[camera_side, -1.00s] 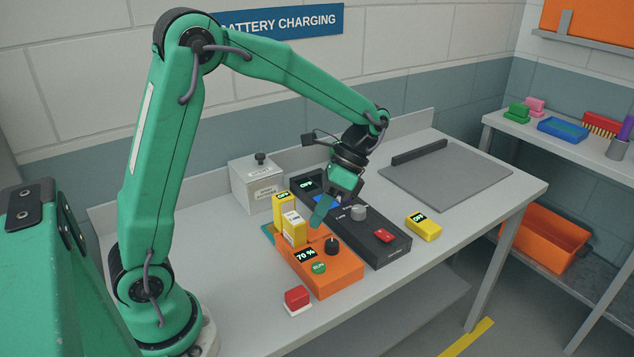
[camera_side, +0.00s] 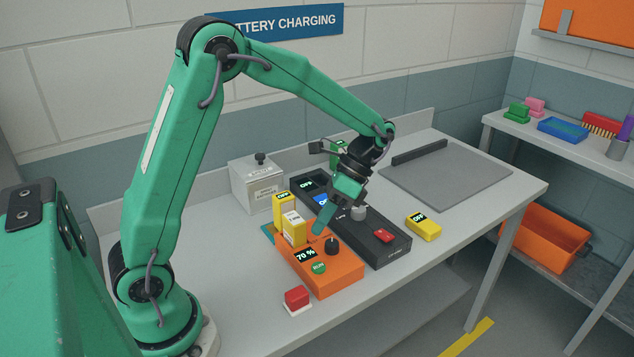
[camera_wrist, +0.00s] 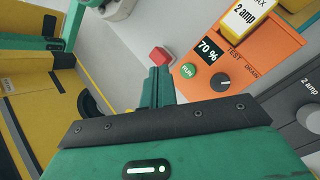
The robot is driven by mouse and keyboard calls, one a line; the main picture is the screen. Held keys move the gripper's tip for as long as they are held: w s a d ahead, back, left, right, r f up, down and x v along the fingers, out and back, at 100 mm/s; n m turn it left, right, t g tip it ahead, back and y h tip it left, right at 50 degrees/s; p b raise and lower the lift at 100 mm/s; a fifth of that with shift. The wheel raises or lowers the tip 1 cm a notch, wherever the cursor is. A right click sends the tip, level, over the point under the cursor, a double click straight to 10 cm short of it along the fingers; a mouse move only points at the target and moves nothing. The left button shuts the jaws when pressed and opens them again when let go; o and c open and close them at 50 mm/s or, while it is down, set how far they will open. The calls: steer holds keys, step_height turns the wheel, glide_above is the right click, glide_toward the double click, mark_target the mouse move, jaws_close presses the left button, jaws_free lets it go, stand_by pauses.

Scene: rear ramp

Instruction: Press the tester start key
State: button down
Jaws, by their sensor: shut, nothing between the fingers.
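The orange tester (camera_side: 335,281) stands on the bench, with a round green RUN key (camera_side: 319,268), a dark knob and a display reading 70 %. In the wrist view the RUN key (camera_wrist: 189,70) sits on the orange tester panel (camera_wrist: 262,55), just right of the fingertips as pictured. My gripper (camera_side: 319,230) is shut and empty. It points down over the tester's rear part, behind the knob, apart from the key. In the wrist view my gripper (camera_wrist: 159,75) shows its two fingers together. The exact height of the tips over the tester is hard to tell.
A red button-like block (camera_side: 297,298) on a white base lies in front. A yellow battery (camera_side: 423,227) lies right. A grey box (camera_side: 258,185) stands behind.

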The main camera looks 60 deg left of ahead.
mark_target(322, 266)
steer(key=shift+f, duration=3.95)
steer(key=shift+f, duration=0.2)
steer(key=shift+d+f, duration=0.15)
steer(key=shift+f, duration=0.1)
steer(key=shift+f, duration=0.35)
steer(key=shift+r, duration=0.8)
steer(key=shift+r, duration=0.1)
stand_by(0.3)
steer(key=shift+r, duration=2.45)
